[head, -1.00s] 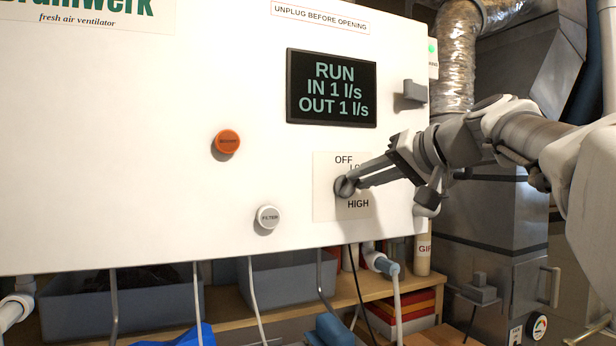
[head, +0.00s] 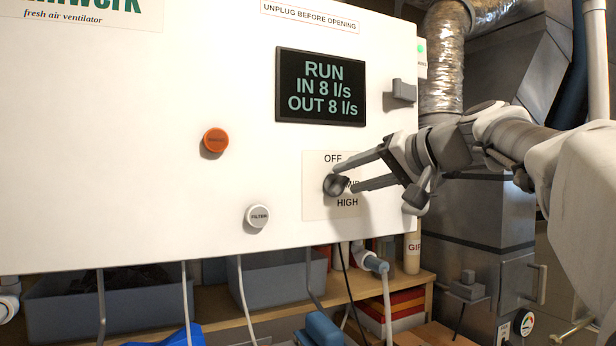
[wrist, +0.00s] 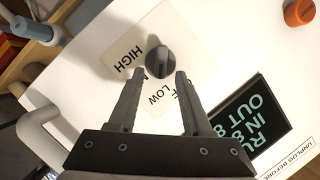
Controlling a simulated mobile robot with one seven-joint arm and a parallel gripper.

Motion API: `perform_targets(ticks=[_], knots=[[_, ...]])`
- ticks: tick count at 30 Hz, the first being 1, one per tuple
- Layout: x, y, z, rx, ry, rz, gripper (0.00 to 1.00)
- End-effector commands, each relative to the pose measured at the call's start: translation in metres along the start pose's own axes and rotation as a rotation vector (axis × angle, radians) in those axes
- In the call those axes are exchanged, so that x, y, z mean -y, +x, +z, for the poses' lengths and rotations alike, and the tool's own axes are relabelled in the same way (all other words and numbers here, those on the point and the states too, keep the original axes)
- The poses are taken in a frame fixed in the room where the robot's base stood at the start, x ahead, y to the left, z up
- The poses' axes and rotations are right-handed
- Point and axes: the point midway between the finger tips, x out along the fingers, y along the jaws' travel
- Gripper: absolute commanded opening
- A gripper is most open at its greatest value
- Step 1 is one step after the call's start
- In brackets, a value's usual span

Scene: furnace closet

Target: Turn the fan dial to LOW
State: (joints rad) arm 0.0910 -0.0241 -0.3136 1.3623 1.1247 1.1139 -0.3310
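The fan dial (head: 335,186) is a dark round knob on a pale label plate (head: 318,210) on the white ventilator. OFF and HIGH are readable in the head view; my gripper covers part of the labels between. In the wrist view the dial (wrist: 160,62) shows a raised grip, with HIGH, LOW and part of OFF around it. I cannot tell surely which label it points at. My gripper (head: 350,179) is open at the dial. In the wrist view its fingertips (wrist: 160,74) are spread, one on each side just below the knob, holding nothing.
The display (head: 320,88) reads RUN, IN 8 l/s, OUT 8 l/s. An orange button (head: 215,140) and a white FILTER button (head: 257,216) are left of the dial. A grey latch (head: 403,90) sticks out at the panel's upper right.

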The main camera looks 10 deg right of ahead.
Motion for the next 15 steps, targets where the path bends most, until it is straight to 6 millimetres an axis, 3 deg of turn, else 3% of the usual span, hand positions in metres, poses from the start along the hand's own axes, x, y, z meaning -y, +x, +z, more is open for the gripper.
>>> perform_targets(ticks=[8,11,15], knots=[[0.0,-0.002,0.0,0.0,0.0,0.0,0.49],[-0.001,-0.011,0.0,-0.002,-0.001,0.001,0.49],[-0.001,-0.037,0.0,-0.004,-0.001,0.001,0.49]])
